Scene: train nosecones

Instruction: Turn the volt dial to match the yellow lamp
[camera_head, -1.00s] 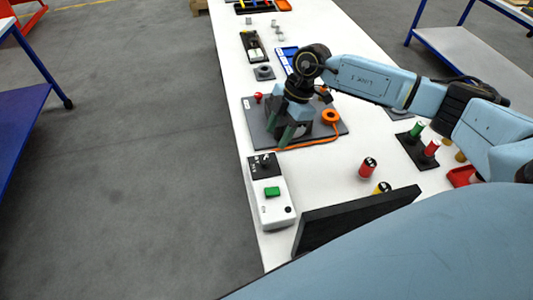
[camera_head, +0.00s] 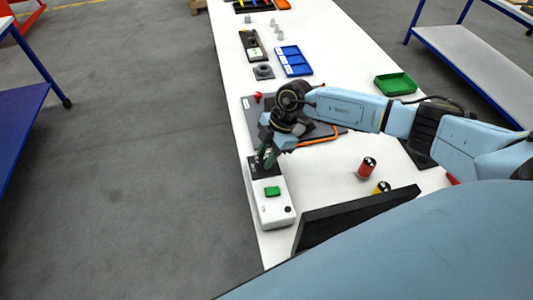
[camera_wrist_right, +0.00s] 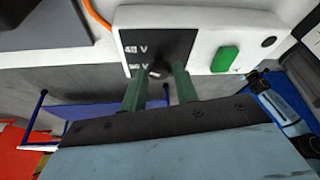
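The white control box (camera_head: 273,212) stands near the table's left edge, with a black dial panel (camera_head: 254,170) and a green button (camera_head: 272,191). My right gripper (camera_head: 267,157) is over the panel. Its green fingers are apart, one each side of the knob (camera_wrist_right: 160,82); I cannot tell whether they touch it. My left gripper is out of view.
A grey board (camera_head: 250,108) with an orange cable (camera_head: 318,139) lies just behind the box. Blue (camera_head: 293,61) and green trays (camera_head: 395,84) lie farther back.

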